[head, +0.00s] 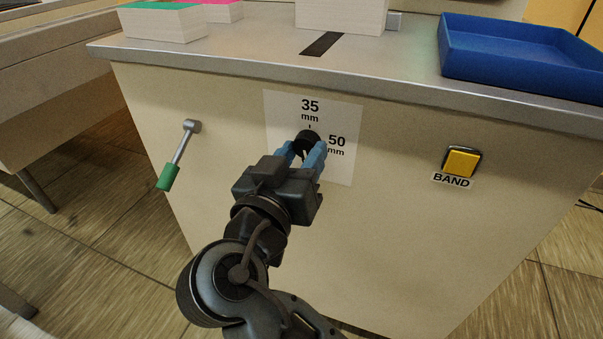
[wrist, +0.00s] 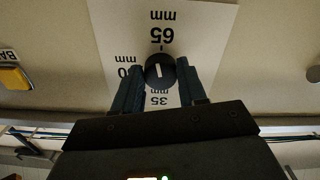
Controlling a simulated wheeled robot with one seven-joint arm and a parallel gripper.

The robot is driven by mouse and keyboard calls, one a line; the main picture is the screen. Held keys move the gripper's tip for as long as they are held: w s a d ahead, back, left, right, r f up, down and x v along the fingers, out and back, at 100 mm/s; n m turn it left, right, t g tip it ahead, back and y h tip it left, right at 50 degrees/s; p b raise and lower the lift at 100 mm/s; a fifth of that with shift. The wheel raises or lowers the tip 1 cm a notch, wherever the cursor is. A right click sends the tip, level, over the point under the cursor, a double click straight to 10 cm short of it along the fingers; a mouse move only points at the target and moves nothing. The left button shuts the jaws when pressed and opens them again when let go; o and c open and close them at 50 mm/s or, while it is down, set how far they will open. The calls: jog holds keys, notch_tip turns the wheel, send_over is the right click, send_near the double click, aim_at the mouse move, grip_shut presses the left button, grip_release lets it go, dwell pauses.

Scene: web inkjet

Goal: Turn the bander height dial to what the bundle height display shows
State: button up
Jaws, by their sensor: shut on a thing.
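The height dial is a round black knob (head: 309,139) on a white scale plate (head: 345,170) on the front of the bander cabinet. In the wrist view the dial (wrist: 160,70) has a short white line, nearly upright in the picture, along the axis between the 65 mm and 35 mm marks. Which end is the pointer I cannot tell. The 50 mm label is partly hidden by a finger in the wrist view. My gripper (head: 307,148) is shut on the dial, one blue finger on each side; its fingertips flank it in the wrist view (wrist: 161,74). No bundle height display is visible.
A yellow BAND button (head: 461,162) is right of the dial. A lever with a green handle (head: 168,176) sticks out at left. On top are a blue tray (head: 520,58), a white paper stack (head: 342,15) and a green-topped stack (head: 163,24).

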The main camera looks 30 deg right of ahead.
jog(key=shift+f+m+b, duration=0.2)
jog(key=shift+m+b, duration=1)
jog(key=shift+b, duration=0.05)
jog(key=shift+r, duration=0.1)
jog(key=o, duration=1)
jog(key=shift+a+r, duration=0.1)
jog(key=shift+p+v, duration=0.8)
jog(key=shift+v, duration=3.05)
